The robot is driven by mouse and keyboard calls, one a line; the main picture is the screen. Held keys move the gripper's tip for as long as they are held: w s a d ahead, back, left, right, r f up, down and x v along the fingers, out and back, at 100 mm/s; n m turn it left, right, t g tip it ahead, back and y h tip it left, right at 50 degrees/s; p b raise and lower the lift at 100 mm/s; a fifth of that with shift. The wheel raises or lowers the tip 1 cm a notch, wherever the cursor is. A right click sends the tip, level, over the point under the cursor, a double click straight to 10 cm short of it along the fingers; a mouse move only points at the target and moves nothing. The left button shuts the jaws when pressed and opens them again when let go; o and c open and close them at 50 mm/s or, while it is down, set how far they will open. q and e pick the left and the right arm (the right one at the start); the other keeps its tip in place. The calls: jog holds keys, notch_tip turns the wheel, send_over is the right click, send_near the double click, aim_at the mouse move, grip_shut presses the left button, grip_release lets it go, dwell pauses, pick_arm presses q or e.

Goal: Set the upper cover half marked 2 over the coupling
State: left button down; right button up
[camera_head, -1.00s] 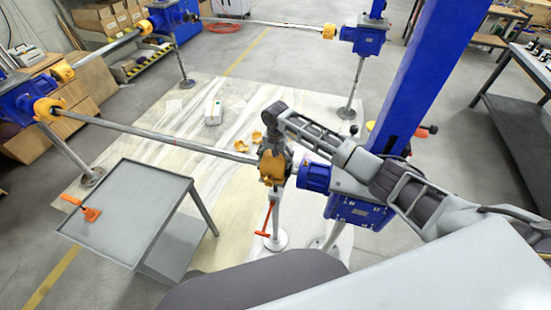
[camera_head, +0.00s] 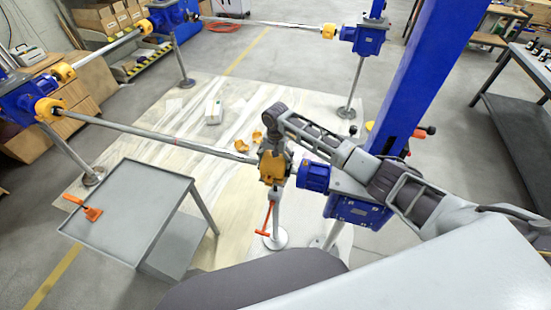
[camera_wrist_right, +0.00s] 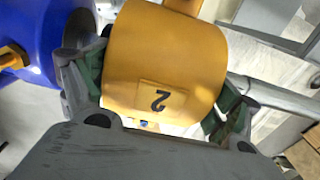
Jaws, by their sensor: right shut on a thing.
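The yellow upper cover half marked 2 (camera_wrist_right: 165,60) is between the fingers of my right gripper (camera_wrist_right: 158,95) in the right wrist view, its number plate facing the camera. My right gripper (camera_head: 273,150) is shut on it. In the head view, the yellow cover (camera_head: 272,172) is at the near end of the long shaft, beside the blue gear unit (camera_head: 314,177). The coupling is hidden behind the cover and fingers, so I cannot tell whether the cover touches it. My left gripper is not in view.
The long shaft (camera_head: 150,135) runs left to another yellow-covered coupling (camera_head: 48,108). A grey table (camera_head: 130,205) with an orange tool (camera_head: 92,213) stands at the left. An orange-handled tool (camera_head: 267,220) is below the coupling. A blue column (camera_head: 425,70) rises at the right.

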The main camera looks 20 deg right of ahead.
jog(key=shift+s+d+f, duration=0.1)
jog(key=shift+s+f, duration=0.3)
jog(key=shift+f, duration=0.2)
jog(key=o, duration=1)
jog(key=shift+o, duration=0.2)
jog(key=shift+w+f, duration=0.1)
jog(key=shift+w, duration=0.05)
jog(key=r, duration=1.2)
jog(key=shift+w+r, duration=0.25)
jog(key=shift+r, duration=0.05)
